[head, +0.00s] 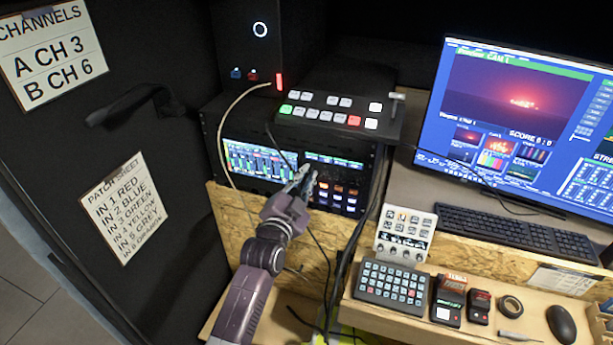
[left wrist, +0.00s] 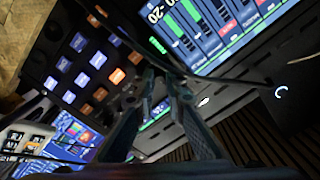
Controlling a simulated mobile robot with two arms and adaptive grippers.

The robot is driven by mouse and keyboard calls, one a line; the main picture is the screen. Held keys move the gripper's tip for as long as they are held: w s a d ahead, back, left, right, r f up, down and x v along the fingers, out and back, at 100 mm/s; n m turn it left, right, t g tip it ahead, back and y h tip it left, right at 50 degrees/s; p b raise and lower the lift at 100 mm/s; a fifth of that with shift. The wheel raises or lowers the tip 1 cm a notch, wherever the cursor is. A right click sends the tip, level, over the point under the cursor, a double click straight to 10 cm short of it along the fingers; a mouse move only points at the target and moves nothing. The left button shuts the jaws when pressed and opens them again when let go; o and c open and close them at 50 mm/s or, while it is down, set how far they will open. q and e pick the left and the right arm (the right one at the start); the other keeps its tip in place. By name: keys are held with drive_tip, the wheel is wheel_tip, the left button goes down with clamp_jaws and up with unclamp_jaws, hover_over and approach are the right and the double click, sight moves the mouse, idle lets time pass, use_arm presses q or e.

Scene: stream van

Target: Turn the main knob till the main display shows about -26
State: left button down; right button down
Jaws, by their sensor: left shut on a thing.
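My left gripper (head: 303,182) reaches up to the front of the black rack unit, between its wide screen and its lit buttons. In the left wrist view its fingertips (left wrist: 161,84) are close together on the panel, shut on what appears to be the main knob, which the fingers hide. The wide screen (head: 262,162) shows green level bars. In the left wrist view this screen (left wrist: 215,28) is tilted, and large figures reading about -20 show at its upper left; I cannot tell if this is the main reading. My right gripper is not in view.
Orange and blue lit buttons (left wrist: 98,94) lie beside the fingers. Loose cables hang across the rack front. A switcher (head: 335,112) sits on top. A keyboard (head: 515,235), a button pad (head: 392,284) and a mouse (head: 561,324) occupy the desk at right.

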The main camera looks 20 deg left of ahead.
use_arm(q)
drive_tip(key=shift+n+p, duration=0.45)
drive_tip(key=shift+n, duration=0.55)
drive_tip(key=n+p, duration=0.1)
drive_tip(key=n, duration=0.2)
drive_tip(key=shift+n, duration=0.9)
drive_tip(key=c, duration=2.2)
unclamp_jaws()
drive_tip(key=shift+c, duration=0.2)
